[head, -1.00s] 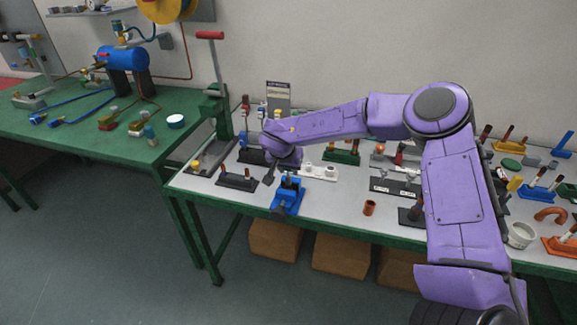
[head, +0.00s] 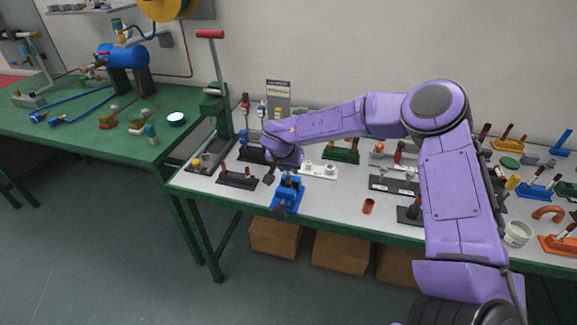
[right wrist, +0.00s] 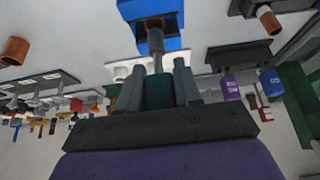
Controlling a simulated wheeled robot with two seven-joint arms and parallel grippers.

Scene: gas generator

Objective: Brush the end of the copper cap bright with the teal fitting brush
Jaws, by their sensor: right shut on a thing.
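My right gripper (right wrist: 157,92) is shut on the teal handle of the fitting brush (right wrist: 158,91). In the head view my right gripper (head: 269,175) hangs just left of the blue vise (head: 287,200). The brush's thin grey shaft runs from the fingers toward the blue vise (right wrist: 160,10), which also shows in the right wrist view. The copper cap (right wrist: 154,40), a dull brown end, shows at the vise, in line with the brush. The brush tip seems to meet the cap or lie right before it; I cannot tell which. My left gripper is not in view.
A black stand with copper pieces (head: 237,180) is left of the vise and a white block (head: 318,172) behind it. A loose copper coupling (head: 369,207) stands to the right. A tall green lever press (head: 222,125) rises at the bench's left end. Bare bench lies right of the vise.

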